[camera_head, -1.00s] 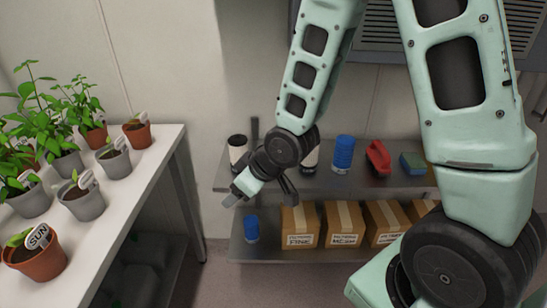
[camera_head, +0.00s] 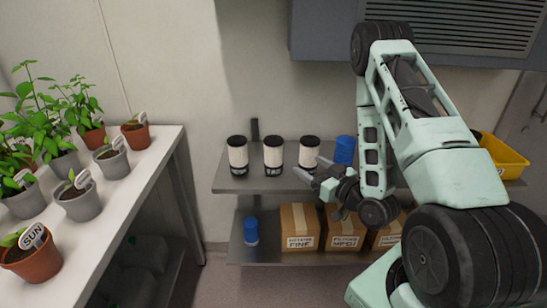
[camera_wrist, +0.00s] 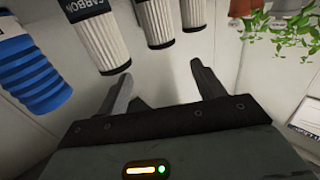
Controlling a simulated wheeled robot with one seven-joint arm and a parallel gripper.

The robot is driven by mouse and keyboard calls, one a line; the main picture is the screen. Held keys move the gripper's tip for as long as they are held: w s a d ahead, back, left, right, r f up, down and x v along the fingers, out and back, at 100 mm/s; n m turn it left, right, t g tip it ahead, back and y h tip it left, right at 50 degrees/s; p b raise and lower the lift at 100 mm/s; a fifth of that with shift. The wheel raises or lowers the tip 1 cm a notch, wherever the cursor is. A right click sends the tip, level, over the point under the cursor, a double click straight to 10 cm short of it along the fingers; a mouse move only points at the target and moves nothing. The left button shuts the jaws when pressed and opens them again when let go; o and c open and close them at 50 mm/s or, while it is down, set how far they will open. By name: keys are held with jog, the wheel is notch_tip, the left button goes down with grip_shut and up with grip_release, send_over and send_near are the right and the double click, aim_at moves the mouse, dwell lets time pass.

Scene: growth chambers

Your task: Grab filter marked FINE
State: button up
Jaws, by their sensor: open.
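Three white cylindrical filters with black caps stand in a row on the upper shelf: left filter (camera_head: 237,156), middle filter (camera_head: 273,156) and right filter (camera_head: 309,152). The wrist view shows a filter labelled CARBON (camera_wrist: 102,45) beside the blue ribbed container; I cannot read FINE on any filter. A cardboard box (camera_head: 299,226) on the lower shelf carries a label that reads FINE. My gripper (camera_head: 311,170) is open and empty, just in front of the shelf near the right filter. Its two spread fingers also show in the wrist view (camera_wrist: 162,85), with nothing between them.
A blue container (camera_head: 344,150) stands right of the filters. Below are a MESH box (camera_head: 344,226), another box partly behind my arm, and a small blue bottle (camera_head: 251,231). A yellow bin (camera_head: 504,158) is at right. Potted plants crowd the white table (camera_head: 150,165) at left.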

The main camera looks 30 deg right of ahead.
jog(key=w+b, duration=0.1)
jog(key=b, duration=0.9)
send_near(274, 142)
jog(key=w+f, duration=0.2)
jog(key=w, duration=0.1)
jog(key=w+p, duration=0.1)
jog(key=w+r, duration=0.1)
jog(key=w, duration=0.1)
jog(key=shift+d, duration=0.35)
jog(key=shift+w+a+f+p, duration=0.1)
jog(key=shift+w+p, duration=0.25)
jog(key=shift+w, duration=1.1)
jog(key=shift+w+a+f+p, duration=0.15)
jog(key=shift+w+p, duration=0.2)
jog(key=shift+w, duration=1.15)
jog(key=shift+r, duration=0.1)
jog(key=c, duration=0.8)
